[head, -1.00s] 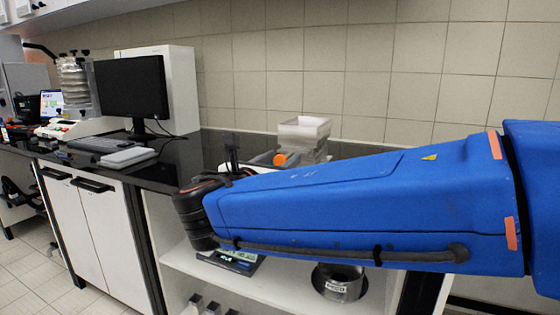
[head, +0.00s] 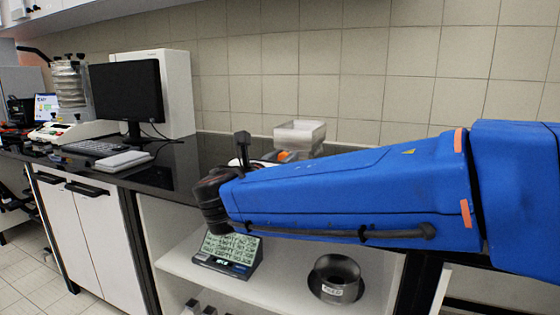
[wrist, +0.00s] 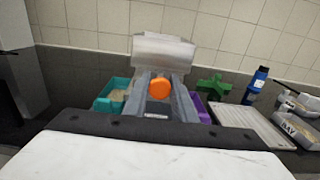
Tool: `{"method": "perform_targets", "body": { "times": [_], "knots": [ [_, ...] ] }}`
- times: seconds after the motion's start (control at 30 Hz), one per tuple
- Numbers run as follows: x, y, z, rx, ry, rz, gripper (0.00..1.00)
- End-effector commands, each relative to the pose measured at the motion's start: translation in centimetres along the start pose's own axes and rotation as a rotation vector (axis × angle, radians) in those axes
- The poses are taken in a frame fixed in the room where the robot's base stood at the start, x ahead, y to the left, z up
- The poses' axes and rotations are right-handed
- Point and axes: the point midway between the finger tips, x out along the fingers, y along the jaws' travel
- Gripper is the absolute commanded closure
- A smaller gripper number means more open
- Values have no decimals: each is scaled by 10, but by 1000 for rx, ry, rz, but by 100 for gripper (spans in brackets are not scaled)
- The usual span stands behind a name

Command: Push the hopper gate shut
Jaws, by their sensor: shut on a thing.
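In the head view the knob (head: 283,156) barely shows above my blue arm.
Beside the hopper are a teal bin (wrist: 112,96), a purple bin (wrist: 201,108), a green object (wrist: 213,85) and a blue bottle (wrist: 255,86). A ribbed white tray (wrist: 250,122) lies to the right. A monitor (head: 127,92) stands at left on the counter.

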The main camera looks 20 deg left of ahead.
Motion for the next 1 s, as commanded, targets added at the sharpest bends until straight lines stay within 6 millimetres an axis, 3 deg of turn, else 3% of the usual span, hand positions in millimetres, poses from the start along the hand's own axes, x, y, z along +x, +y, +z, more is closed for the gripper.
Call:
{"method": "perform_targets", "body": {
  "times": [0.2,0.23,0.3,0.67,1.0],
  "knots": [
    [2,0,2,1,-3,-1,100],
    [2,0,2,1,-3,-1,69],
    [2,0,2,1,-3,-1,58],
    [-3,0,1,1,-2,0,58],
    [-52,1,1,1,-2,4,58]
  ]
}}
